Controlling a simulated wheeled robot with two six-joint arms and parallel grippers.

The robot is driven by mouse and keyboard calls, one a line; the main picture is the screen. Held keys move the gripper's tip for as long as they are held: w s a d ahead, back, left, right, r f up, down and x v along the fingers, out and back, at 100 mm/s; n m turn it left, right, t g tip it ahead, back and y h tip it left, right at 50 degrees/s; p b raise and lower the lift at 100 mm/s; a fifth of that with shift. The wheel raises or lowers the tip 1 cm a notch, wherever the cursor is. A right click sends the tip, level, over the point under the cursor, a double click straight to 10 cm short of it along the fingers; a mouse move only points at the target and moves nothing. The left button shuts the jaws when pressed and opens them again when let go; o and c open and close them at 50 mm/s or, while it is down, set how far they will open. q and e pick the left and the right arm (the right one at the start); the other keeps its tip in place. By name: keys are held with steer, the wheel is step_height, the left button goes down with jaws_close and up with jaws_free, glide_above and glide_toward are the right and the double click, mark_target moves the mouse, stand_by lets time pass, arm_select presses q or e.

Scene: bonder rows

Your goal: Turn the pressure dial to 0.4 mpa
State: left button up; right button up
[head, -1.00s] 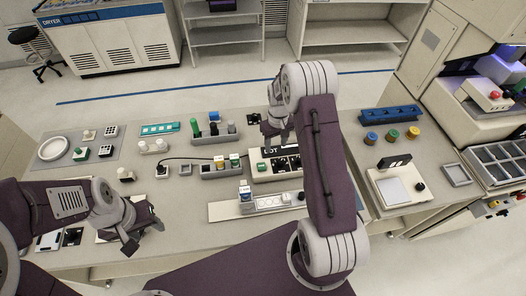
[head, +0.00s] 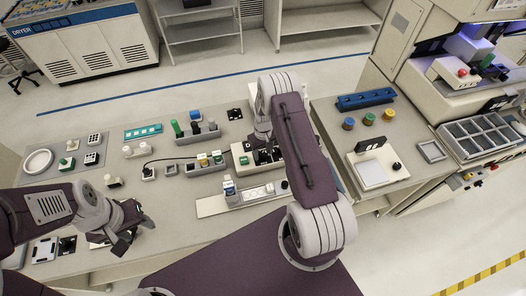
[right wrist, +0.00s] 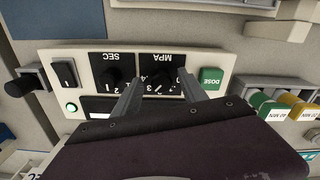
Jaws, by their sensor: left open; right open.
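The dispenser box (head: 240,158) stands on the table, mostly behind my right arm in the head view. Its front panel (right wrist: 220,62) shows upside down in the right wrist view. The black MPA pressure dial (right wrist: 161,80) sits between the fingers of my right gripper (right wrist: 158,88), which is open with one finger on each side. I cannot tell whether the fingers touch the knob. Figures 3 and 4 show near the dial; its pointer setting is not clear. My right gripper also shows in the head view (head: 263,136). My left gripper (head: 130,228) is open and empty over the table's front left.
A black SEC dial (right wrist: 112,75) and a green DOSE button (right wrist: 211,77) flank the pressure dial. A white scale (head: 370,172) is on the right table.

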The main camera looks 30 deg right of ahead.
steer(key=shift+w+a, duration=0.15)
steer(key=c, duration=0.7)
jaws_close()
steer(key=shift+f+m+b, duration=0.2)
steer(key=shift+m+b, duration=1.1)
steer(key=shift+m, duration=0.2)
steer(key=m+b, duration=0.1)
steer(key=m, duration=0.2)
steer(key=shift+r+b, duration=0.1)
steer(key=shift+b, duration=0.2)
steer(key=shift+m+b, duration=0.45)
steer(key=shift+m, duration=0.55)
